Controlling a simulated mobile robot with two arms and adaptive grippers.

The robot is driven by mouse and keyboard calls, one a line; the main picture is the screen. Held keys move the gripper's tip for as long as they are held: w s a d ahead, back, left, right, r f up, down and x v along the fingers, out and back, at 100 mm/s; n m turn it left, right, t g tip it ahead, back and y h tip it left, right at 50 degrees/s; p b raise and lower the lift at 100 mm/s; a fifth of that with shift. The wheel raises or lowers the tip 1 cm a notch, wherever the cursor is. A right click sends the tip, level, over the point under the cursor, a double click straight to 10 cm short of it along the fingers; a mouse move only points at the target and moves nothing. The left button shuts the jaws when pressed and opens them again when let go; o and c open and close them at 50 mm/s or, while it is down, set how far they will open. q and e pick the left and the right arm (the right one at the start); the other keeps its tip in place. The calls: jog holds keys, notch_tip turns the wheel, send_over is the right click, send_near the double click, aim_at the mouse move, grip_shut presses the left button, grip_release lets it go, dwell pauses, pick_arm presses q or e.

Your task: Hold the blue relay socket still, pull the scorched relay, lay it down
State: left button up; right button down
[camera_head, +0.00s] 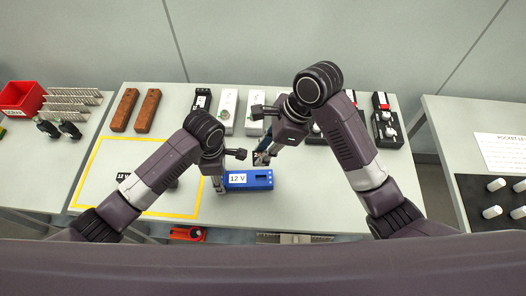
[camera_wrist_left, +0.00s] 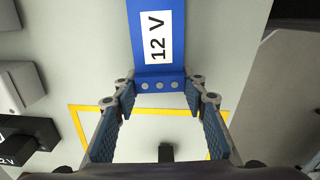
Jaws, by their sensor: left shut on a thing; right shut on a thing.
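The blue relay socket (camera_head: 236,188), labelled 12 V, lies near the front edge of the middle table. My left gripper (camera_head: 217,184) is shut on its left end. In the left wrist view the fingers (camera_wrist_left: 160,108) stand on both sides of the socket end (camera_wrist_left: 160,84) with the round screws. A dark slot shows in the socket's top toward its right side. My right gripper (camera_head: 262,155) is just behind and above the socket's right part, shut on a small dark piece (camera_head: 261,160), seemingly the relay. Its scorching is too small to make out.
A yellow outlined area (camera_head: 84,172) lies at left, with a black 12 V piece (camera_head: 123,177) inside, partly behind my left arm. Brown blocks (camera_head: 147,108) and several modules (camera_head: 228,112) line the back. A red bin (camera_head: 22,98) is far left. Another table (camera_head: 450,125) stands right.

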aim_at(256, 155)
jog(key=shift+r, duration=1.9)
jog(key=s+d+f+m, duration=0.1)
jog(key=s+d+f, duration=0.2)
jog(key=d, duration=0.5)
jog(key=s+d+f, duration=0.3)
jog(key=d, duration=0.4)
jog(key=f, duration=1)
jog(key=shift+d, duration=0.2)
